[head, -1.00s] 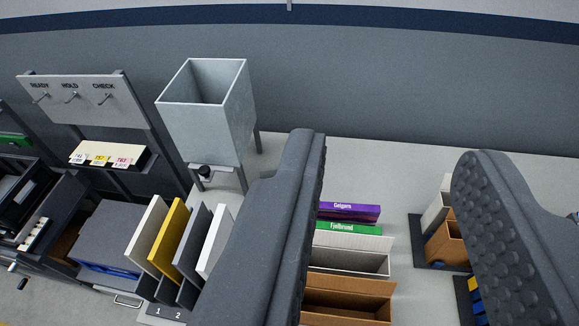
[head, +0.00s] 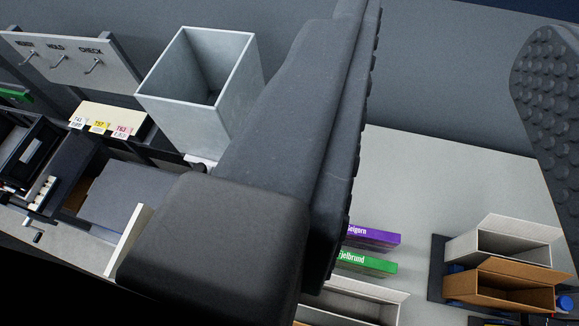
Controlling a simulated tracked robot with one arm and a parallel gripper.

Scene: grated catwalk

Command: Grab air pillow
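My gripper (head: 445,70) is open and empty. One thick dark finger (head: 285,150) crosses the middle of the head view, and the other, with a studded pad (head: 560,90), is at the right edge. I cannot make out an air pillow in this view. A grey square hopper (head: 190,115) stands left of the near finger. Its open top shows, and I see nothing in the visible part of its inside. A small pale shape at its foot is partly hidden by the finger.
A purple box (head: 372,238) and a green box (head: 368,263) lie on the pale counter (head: 425,180). Open cartons, one white (head: 505,240) and one brown (head: 512,285), stand at right. A hook board (head: 75,60) is at upper left.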

